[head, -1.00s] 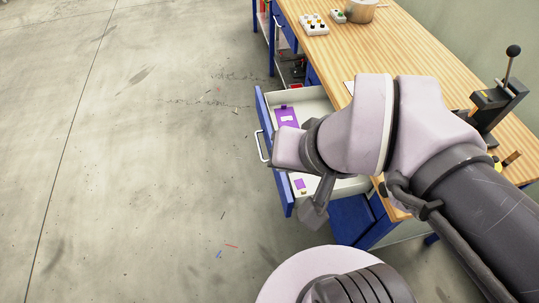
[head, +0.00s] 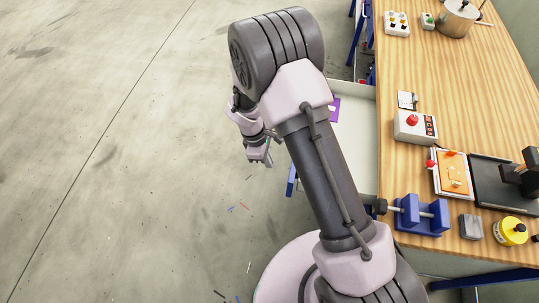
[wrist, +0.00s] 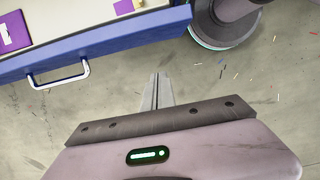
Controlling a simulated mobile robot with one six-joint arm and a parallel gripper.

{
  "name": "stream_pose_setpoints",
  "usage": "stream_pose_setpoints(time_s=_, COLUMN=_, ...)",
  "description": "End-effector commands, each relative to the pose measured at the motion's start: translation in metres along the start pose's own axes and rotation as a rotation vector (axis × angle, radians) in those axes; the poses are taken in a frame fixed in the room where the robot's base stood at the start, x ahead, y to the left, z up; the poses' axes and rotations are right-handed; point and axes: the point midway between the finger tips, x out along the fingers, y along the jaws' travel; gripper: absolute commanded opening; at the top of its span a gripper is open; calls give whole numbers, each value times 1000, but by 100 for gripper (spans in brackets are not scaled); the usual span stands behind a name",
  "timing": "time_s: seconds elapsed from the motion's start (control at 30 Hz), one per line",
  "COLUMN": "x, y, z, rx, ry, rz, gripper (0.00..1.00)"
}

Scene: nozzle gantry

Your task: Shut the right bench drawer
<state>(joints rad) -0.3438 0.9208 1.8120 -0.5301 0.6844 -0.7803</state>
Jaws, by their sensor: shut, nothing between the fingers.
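The open bench drawer (head: 355,135) sticks out from the left side of the wooden bench, its pale inside showing and a purple item in it. My arm covers much of it in the head view. In the wrist view its blue front (wrist: 105,42) runs across the top, with a white bar handle (wrist: 58,78) on its outer face. My gripper (wrist: 158,78) is shut and empty, beyond the drawer front over the floor, to the right of the handle and apart from it. In the head view my gripper (head: 262,158) is left of the drawer.
The wooden bench top (head: 460,100) holds a red-button box (head: 415,125), a blue vise (head: 421,215), an orange-topped tray (head: 455,172), a yellow container (head: 510,231) and a pot (head: 458,18). The concrete floor (head: 120,170) on the left is clear apart from small scraps.

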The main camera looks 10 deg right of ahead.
Motion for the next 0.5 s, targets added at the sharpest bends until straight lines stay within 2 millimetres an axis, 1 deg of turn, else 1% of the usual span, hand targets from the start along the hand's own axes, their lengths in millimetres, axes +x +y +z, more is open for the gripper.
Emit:
stream_pose_setpoints(time_s=0.03, x=15, y=0, z=0, rx=1, ry=-2, rz=-2, gripper=0)
stream_pose_setpoints(time_s=0.23, x=57, y=-1, z=0, rx=2, ry=-1, rz=-2, gripper=0)
stream_pose_setpoints(time_s=0.3, x=56, y=0, z=14, rx=5, ry=1, rz=-1, gripper=0)
stream_pose_setpoints(time_s=0.4, x=58, y=0, z=28, rx=5, ry=1, rz=-1, gripper=0)
stream_pose_setpoints(time_s=0.5, x=59, y=0, z=36, rx=4, ry=1, rz=0, gripper=0)
